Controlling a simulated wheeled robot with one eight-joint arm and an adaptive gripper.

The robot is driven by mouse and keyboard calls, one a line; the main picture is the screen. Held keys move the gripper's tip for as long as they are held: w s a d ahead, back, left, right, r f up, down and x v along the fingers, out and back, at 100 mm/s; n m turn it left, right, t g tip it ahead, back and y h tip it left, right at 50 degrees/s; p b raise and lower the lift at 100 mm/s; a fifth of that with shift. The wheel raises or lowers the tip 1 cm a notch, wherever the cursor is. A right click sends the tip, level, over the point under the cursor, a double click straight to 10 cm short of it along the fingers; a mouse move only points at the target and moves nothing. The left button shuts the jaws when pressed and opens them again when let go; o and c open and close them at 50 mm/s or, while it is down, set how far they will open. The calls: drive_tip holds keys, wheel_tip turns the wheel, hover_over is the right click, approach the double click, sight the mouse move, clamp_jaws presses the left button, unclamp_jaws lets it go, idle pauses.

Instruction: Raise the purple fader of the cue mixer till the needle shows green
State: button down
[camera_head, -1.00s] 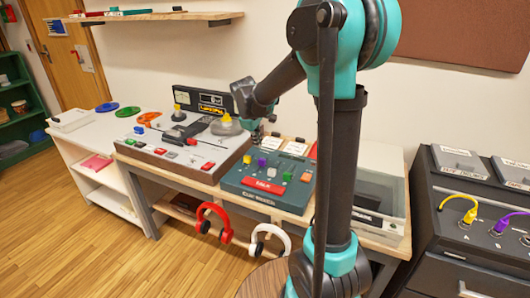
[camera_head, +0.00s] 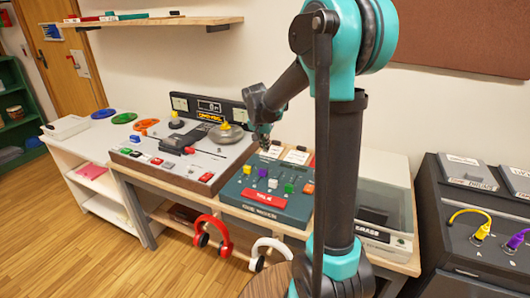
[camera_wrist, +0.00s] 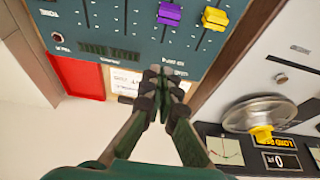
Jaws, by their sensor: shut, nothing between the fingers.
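The dark green cue mixer (camera_head: 235,189) lies on the bench. Its purple fader (camera_head: 262,172) stands in a row with yellow, white, green and orange ones. In the wrist view the purple fader (camera_wrist: 169,14) is at the top edge, beside the yellow one (camera_wrist: 214,18). My gripper (camera_wrist: 165,78) is shut and empty, over the mixer's back edge and apart from the purple fader. In the head view my gripper (camera_head: 266,146) hangs behind the fader row. I cannot make out a mixer needle or its colour.
Left of the mixer is a grey console with a round platter (camera_head: 226,133) and a black display panel (camera_head: 211,107). White cards (camera_head: 297,157) stand behind the mixer. A clear-lidded box (camera_head: 377,190) is at right. Red headphones (camera_head: 212,230) hang in front.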

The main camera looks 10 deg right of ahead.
sight(263, 172)
drive_tip(key=x, duration=0.8)
drive_tip(key=shift+f, duration=0.3)
drive_tip(key=shift+s+a+r, duration=0.15)
drive_tip(key=shift+s+a, duration=0.55)
drive_tip(key=shift+s, duration=0.3)
drive_tip(key=shift+s+a, duration=0.4)
drive_tip(key=shift+s, duration=0.25)
drive_tip(key=shift+s+a, duration=0.4)
drive_tip(key=shift+s, duration=0.2)
